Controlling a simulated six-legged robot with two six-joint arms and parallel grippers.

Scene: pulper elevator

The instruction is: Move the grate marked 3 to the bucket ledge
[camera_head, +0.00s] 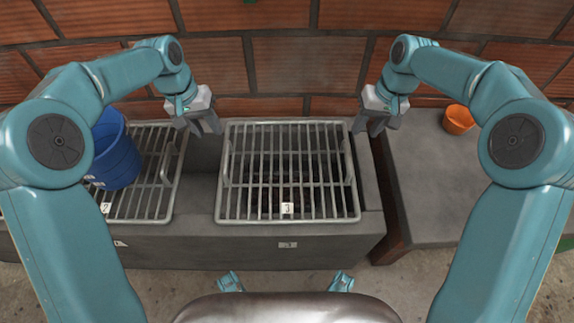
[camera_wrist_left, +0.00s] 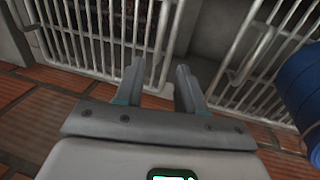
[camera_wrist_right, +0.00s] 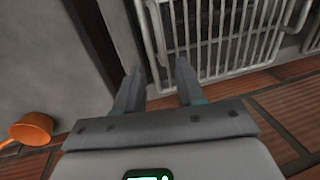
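The grate marked 3 (camera_head: 287,170) is a white barred metal grate lying flat over the right opening of the dark stone trough, with its label at the front edge. It has upright handles at its left and right sides. My left gripper (camera_head: 207,124) is open and empty, just off the grate's back left corner. My right gripper (camera_head: 372,122) is open and empty, just off its back right corner. Both wrist views show the grate, in the left (camera_wrist_left: 105,30) and the right (camera_wrist_right: 215,35), with nothing between the fingers. I cannot tell which surface is the bucket ledge.
The grate marked 2 (camera_head: 150,205) lies on the trough's left part, with a blue bucket (camera_head: 117,158) on it. Bare trough top separates the grates. A grey slab (camera_head: 435,190) at the right holds an orange cup (camera_head: 458,120) and is otherwise clear. A brick wall stands behind.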

